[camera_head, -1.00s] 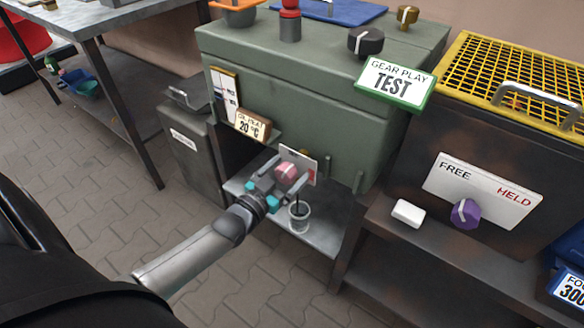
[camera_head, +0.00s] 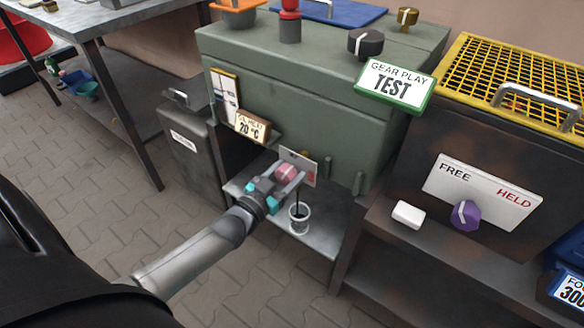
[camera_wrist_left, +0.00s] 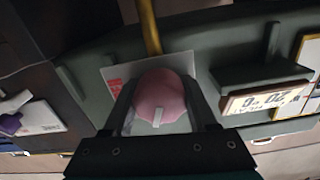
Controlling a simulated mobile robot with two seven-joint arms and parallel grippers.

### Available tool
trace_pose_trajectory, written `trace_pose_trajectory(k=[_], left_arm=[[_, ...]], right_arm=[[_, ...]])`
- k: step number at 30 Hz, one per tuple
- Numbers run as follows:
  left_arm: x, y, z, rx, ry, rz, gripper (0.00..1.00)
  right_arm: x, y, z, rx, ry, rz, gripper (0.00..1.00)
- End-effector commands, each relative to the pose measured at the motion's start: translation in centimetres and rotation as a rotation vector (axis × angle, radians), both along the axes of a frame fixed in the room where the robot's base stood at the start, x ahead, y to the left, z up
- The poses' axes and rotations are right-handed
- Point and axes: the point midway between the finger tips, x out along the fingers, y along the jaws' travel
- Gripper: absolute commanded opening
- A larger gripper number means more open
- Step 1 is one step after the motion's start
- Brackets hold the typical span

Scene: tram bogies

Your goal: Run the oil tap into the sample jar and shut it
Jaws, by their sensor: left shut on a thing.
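The oil tap's pink knob (camera_head: 287,172) sits in front of a small white plate (camera_head: 306,166) on the green gearbox housing. My left gripper (camera_head: 284,180) is shut on the knob. In the left wrist view the pink knob (camera_wrist_left: 160,98), with a pale pointer mark, sits between my two fingers (camera_wrist_left: 162,112). The sample jar (camera_head: 299,218) stands upright on the grey shelf below the tap. A thin dark stream runs down into it, and dark liquid shows inside. My right gripper is not in view.
A temperature sign (camera_head: 252,126) stands on a ledge left of the tap. The grey shelf (camera_head: 325,235) is clear around the jar. To the right is a dark cabinet with a purple knob (camera_head: 466,214) and a white block (camera_head: 408,214).

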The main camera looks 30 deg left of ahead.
Motion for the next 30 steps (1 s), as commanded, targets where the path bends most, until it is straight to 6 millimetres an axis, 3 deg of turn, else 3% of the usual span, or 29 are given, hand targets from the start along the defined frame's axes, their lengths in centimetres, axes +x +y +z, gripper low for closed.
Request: trace_pose_trajectory(k=[3, 9, 15, 26, 27, 30], left_arm=[[0.0, 0.0, 0.1, -0.033, 0.004, 0.0, 0.02], [0.0, 0.0, 0.2, -0.208, 0.017, 0.0, 0.02], [0.0, 0.0, 0.0, -0.354, 0.029, -0.001, 0.02], [0.0, 0.0, 0.0, -0.387, 0.031, 0.0, 0.02], [0.0, 0.0, 0.0, -0.387, 0.031, 0.0, 0.6], [0.0, 0.0, 0.0, -0.386, 0.03, 0.0, 0.71]], right_arm=[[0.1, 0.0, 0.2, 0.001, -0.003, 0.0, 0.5], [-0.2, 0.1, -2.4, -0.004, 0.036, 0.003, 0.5], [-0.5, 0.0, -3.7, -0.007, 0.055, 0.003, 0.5], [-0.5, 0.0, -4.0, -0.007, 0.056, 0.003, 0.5], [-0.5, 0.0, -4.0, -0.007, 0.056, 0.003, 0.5], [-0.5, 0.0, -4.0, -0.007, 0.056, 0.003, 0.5]])
